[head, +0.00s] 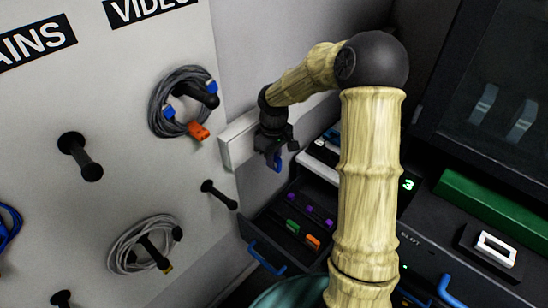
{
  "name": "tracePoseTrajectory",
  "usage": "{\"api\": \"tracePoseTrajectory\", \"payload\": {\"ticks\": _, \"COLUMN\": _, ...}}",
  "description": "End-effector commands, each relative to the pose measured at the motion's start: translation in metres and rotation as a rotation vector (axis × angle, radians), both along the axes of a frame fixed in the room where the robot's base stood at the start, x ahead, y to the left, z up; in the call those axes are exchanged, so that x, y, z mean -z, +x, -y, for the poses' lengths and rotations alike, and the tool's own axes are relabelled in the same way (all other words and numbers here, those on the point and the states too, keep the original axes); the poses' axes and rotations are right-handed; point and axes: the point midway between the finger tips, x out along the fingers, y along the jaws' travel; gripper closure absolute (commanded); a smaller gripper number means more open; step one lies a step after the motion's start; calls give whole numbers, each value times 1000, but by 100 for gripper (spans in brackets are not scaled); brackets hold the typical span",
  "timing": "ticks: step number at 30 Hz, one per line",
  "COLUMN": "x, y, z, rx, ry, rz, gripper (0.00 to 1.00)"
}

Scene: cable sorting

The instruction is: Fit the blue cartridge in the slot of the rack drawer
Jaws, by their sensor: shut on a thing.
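My gripper (275,153) is at the picture's middle, pointing down, shut on a small blue piece that looks like the blue cartridge (274,163). Only part of the piece shows below the fingers. Purple cartridges (309,209), a green one (292,226) and an orange one (313,241) sit in that drawer. At right, a dark surface marked SLOT (425,245) bears a white-rimmed rectangle (497,248). I cannot tell its depth.
A white box (238,140) is on the wall beside my gripper. Pegs (220,195) jut from the left panel, some with coiled cables (160,115). A green bar (490,205) lies at right. My arm hides part of the cabinet between the drawer and the SLOT surface.

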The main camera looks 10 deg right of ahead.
Motion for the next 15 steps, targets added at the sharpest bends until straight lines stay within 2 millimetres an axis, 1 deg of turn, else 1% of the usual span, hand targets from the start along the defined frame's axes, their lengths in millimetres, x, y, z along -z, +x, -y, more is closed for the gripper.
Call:
{"api": "tracePoseTrajectory", "payload": {"ticks": 1, "x": -5, "y": 0, "z": 0, "rx": 0, "ry": 0, "rz": 0, "gripper": 100}}
{"api": "tracePoseTrajectory", "payload": {"ticks": 15, "x": -23, "y": 0, "z": 0, "rx": 1, "ry": 0, "rz": 0, "gripper": 100}}
